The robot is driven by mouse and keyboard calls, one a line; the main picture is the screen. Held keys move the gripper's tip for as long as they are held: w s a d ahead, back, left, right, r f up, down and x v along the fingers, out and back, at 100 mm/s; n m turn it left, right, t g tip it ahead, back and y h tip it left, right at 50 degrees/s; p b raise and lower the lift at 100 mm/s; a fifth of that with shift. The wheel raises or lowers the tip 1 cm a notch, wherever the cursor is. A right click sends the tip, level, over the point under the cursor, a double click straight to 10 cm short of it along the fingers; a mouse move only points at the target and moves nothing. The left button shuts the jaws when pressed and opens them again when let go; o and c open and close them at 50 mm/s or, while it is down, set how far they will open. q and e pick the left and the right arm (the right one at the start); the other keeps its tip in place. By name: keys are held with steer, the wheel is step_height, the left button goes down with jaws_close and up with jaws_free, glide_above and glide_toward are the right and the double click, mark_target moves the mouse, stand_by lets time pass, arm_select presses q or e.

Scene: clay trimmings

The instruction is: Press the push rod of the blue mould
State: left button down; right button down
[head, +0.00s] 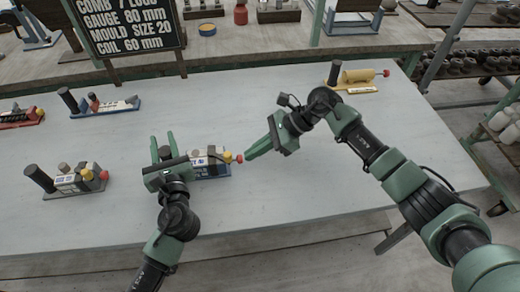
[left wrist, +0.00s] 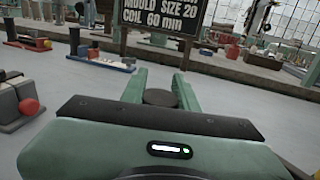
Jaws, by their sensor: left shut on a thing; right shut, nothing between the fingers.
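The blue mould (head: 212,168) stands on the table in front of me, a pale block with dark lettering on a blue base. Its push rod, with a red knob (head: 239,158), sticks out at the right end, beside a yellow knob (head: 227,156). My left gripper (head: 163,146) is shut on a dark round post at the mould's left end; the post's top (left wrist: 160,97) shows between the fingers in the left wrist view. My right gripper (head: 248,156) is shut and empty, its tips just right of the red knob. I cannot tell whether they touch it.
Another blue-based mould (head: 112,107) stands behind to the left. A grey-based mould (head: 72,181) is at the left, a red one (head: 20,118) at the far left, a yellow one (head: 355,77) at the back right. A lettered board (head: 125,25) stands behind. The table's middle is clear.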

steer(key=shift+a, duration=0.1)
steer(key=shift+s+a, duration=0.15)
steer(key=shift+a, duration=0.55)
steer(key=shift+s+a, duration=0.1)
steer(key=shift+a, duration=0.55)
arm_select(q)
steer(key=shift+d, duration=0.1)
arm_select(e)
steer(key=shift+d, duration=0.1)
steer(key=d, duration=0.3)
steer(key=shift+w+d, duration=0.3)
steer(key=shift+w, duration=0.1)
steer(key=v, duration=1)
steer(key=shift+d, duration=0.3)
